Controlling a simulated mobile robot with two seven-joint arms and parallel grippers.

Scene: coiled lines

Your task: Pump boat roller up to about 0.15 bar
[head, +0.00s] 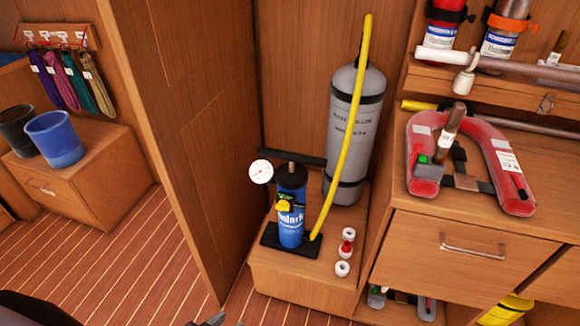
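The boat roller (354,135) appears to be the grey upright cylinder with black bands and dark lettering; it stands on a low wooden box against the wall. A blue hand pump (291,228) with a black foot plate and black T-handle stands in front of it, to the left. A round white gauge (261,172) sits at the pump's left; its reading is too small to tell. A yellow hose (345,150) runs from the pump's foot up across the roller's front. A small grey tip at the bottom edge may be my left gripper (213,320), mostly cut off. My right gripper is out of view.
Small white and red fittings (345,249) lie on the box, right of the pump. A wooden partition (185,130) rises at left. A drawer cabinet (470,240) at right carries a red U-shaped float (512,178). Striped floor (130,265) is clear at left.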

